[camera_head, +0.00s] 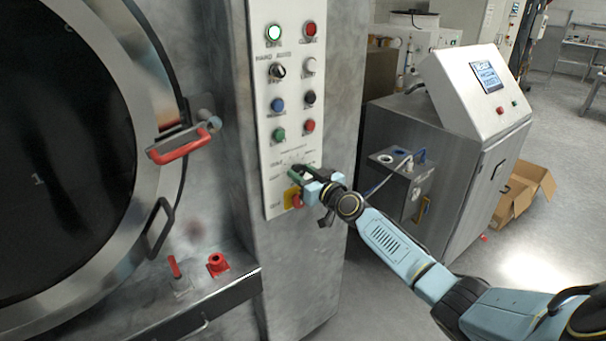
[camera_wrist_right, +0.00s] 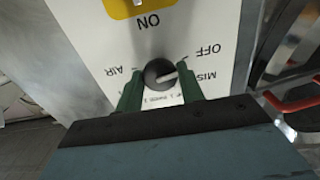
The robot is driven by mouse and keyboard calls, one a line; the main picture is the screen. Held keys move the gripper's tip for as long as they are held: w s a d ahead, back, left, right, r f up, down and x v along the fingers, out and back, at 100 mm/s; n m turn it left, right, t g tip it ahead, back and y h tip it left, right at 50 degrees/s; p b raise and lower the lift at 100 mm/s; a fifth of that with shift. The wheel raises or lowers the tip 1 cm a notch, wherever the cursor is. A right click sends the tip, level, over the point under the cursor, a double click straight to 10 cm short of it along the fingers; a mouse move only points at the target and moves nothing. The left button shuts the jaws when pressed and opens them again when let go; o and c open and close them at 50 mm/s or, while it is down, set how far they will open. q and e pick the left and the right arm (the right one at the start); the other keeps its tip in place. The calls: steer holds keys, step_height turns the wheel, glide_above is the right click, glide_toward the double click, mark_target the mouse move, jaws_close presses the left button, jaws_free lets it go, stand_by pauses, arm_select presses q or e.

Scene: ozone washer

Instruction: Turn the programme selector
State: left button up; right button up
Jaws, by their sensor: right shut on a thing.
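The programme selector is a round black knob (camera_wrist_right: 158,72) on a white panel (camera_wrist_right: 185,25) in the right wrist view, with the labels AIR, OFF and one partly covered, reading MIS, around it. Its white mark points right in that view, roughly between OFF and the MIS label. My right gripper (camera_wrist_right: 161,88) has one green finger on each side of the knob and is shut on it. In the head view the right gripper (camera_head: 299,173) is at the lower part of the control panel (camera_head: 293,100) and hides the selector. My left gripper is not in view.
Lamps, buttons and a black switch (camera_head: 278,71) sit above on the panel. A yellow-backed red button (camera_head: 297,201) is just below my gripper. A round door (camera_head: 60,150) with a red handle (camera_head: 182,147) is left. A steel cabinet (camera_head: 440,150) stands right.

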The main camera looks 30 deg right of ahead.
steer(key=shift+m, duration=0.3)
steer(key=m, duration=0.3)
steer(key=shift+m+b, duration=0.3)
steer(key=m, duration=0.3)
steer(key=shift+m, duration=0.3)
steer(key=m, duration=0.3)
steer(key=shift+m, duration=2.4)
steer(key=o, duration=1)
